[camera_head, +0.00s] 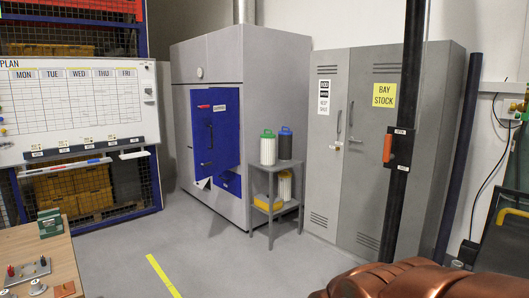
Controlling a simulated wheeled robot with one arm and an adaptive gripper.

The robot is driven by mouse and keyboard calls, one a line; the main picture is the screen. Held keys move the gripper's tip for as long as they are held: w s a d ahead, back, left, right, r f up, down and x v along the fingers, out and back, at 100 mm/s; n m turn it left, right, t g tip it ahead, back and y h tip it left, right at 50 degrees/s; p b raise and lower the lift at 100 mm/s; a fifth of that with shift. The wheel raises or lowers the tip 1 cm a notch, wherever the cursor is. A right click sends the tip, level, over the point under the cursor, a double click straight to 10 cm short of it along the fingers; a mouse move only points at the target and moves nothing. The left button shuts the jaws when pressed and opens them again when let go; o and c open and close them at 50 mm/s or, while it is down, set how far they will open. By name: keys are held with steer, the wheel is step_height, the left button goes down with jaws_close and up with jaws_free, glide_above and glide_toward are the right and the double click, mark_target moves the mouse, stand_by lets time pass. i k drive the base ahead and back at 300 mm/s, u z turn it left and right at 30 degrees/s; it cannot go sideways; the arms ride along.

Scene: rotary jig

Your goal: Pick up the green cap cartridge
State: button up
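The green cap cartridge (267,149) is a white ribbed cylinder with a green cap and handle. My gripper is not in view. Copper-coloured rounded parts, probably my arm, fill the bottom right corner, well apart from the cartridge.
A grey cabinet (210,62) with an open blue door (213,127) stands left of the table. A grey locker (340,190) is to its right. A black post (410,70) crosses the right side. A wooden bench (60,262) is at lower left.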

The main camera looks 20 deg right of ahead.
mark_target(268, 141)
steer(key=z, duration=0.6)
steer(key=i, duration=4.85)
steer(key=u, duration=0.2)
